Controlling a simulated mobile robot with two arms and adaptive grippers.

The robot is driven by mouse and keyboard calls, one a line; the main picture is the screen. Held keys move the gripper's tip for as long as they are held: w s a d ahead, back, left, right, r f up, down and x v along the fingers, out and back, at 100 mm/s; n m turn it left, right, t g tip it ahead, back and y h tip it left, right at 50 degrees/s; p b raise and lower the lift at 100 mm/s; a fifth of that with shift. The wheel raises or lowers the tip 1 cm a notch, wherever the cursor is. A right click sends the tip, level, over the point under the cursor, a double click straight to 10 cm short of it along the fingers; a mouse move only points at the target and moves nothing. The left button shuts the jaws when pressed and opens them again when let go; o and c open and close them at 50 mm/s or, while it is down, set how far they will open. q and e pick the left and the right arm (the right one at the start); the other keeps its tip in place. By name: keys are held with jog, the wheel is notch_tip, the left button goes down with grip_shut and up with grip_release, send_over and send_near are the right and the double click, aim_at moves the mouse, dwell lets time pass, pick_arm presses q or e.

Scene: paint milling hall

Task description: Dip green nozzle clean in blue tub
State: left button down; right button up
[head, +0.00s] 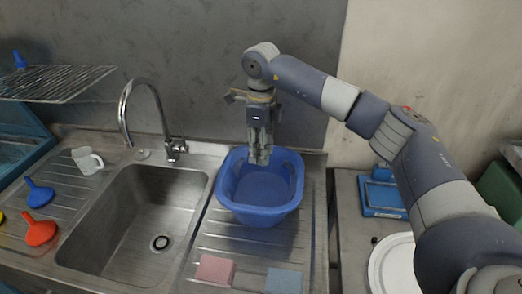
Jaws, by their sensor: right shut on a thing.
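The blue tub (286,212) stands on the ribbed drainboard to the right of the sink. My right gripper (260,160) points straight down over the back left part of the tub, with its fingertips in front of the inner back wall. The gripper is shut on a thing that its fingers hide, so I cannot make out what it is. I cannot pick out the green nozzle anywhere in this view. I cannot tell whether the held thing touches anything in the tub. My left gripper is not in view.
The sink (120,235) with a tall faucet (126,112) lies left of the tub. A pink sponge (215,269) and a blue cloth (284,281) lie in front of the tub.

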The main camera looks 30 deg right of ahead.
jog(key=shift+f+b, duration=5.25)
jog(key=shift+f, duration=2.55)
jog(key=shift+r, duration=0.1)
jog(key=shift+r+p, duration=5.15)
jog(key=shift+r, duration=2.3)
